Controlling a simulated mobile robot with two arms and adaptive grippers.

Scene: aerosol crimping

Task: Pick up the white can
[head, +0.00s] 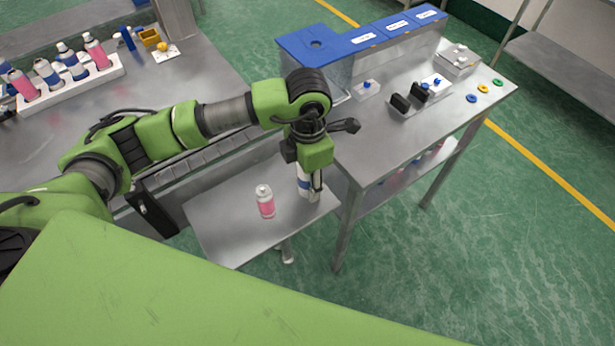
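A white can with a blue band (303,183) stands upright near the right end of the small metal table (225,226). It is partly hidden by my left gripper (315,187), which points down at it from above. The fingers are at the can, but the view does not show whether they are closed on it. A pink and white can (265,201) stands upright to the left of it on the same table. My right gripper is not in view.
A white rack (70,86) with several pink or blue-banded cans sits on the left table. The right metal table (395,140) holds a blue-topped box (318,44), small fixtures and coloured buttons. Its edge is close to my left gripper. Green floor is open at right.

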